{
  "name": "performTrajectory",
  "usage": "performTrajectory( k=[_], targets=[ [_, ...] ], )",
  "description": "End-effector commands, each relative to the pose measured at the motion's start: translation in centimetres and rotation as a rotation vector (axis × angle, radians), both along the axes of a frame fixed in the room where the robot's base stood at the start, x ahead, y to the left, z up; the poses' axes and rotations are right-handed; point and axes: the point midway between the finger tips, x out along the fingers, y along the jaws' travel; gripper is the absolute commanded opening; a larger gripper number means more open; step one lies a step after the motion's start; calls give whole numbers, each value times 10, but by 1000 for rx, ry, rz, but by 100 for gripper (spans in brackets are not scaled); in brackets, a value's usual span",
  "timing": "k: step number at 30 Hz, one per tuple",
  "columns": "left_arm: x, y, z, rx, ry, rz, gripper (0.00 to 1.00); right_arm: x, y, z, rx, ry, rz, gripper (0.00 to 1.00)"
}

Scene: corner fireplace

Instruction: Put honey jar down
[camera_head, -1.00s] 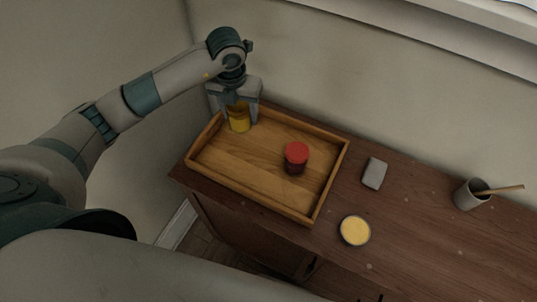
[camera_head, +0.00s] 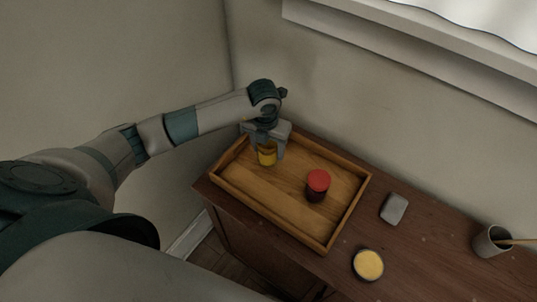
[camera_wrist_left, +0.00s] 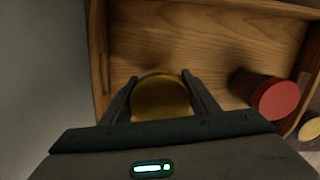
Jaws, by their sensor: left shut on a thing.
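The honey jar (camera_head: 267,158) is amber with a golden lid, seen from above in the left wrist view (camera_wrist_left: 160,98). It is upright in the far left part of the wooden tray (camera_head: 283,232). My left gripper (camera_head: 267,151) is shut on the jar, with one finger on each side of it in the left wrist view (camera_wrist_left: 160,100). Whether the jar's base touches the tray floor I cannot tell. My right gripper is not in view.
A red-lidded dark jar (camera_head: 317,186) stands in the tray, right of the honey jar. On the wooden cabinet top (camera_head: 435,262) are a grey block (camera_head: 394,208), a round yellow-topped tin (camera_head: 368,265) and a grey cup (camera_head: 490,241) with a stick. Walls stand close behind and left.

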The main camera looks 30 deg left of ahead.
Motion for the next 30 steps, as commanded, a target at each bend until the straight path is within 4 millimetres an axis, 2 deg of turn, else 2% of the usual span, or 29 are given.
performTrajectory(
  k=[5,13,26,27,29,30],
  targets=[
    [0,0,-5,0,1,0,21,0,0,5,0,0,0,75],
    [0,0,-34,1,1,0,21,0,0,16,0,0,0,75],
    [0,0,-41,0,-1,-1,21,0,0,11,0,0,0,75],
    [0,0,-40,1,0,-1,61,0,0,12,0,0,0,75],
    [0,0,-40,1,0,0,73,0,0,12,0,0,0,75],
    [0,0,-40,1,0,-1,73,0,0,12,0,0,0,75]
  ],
)
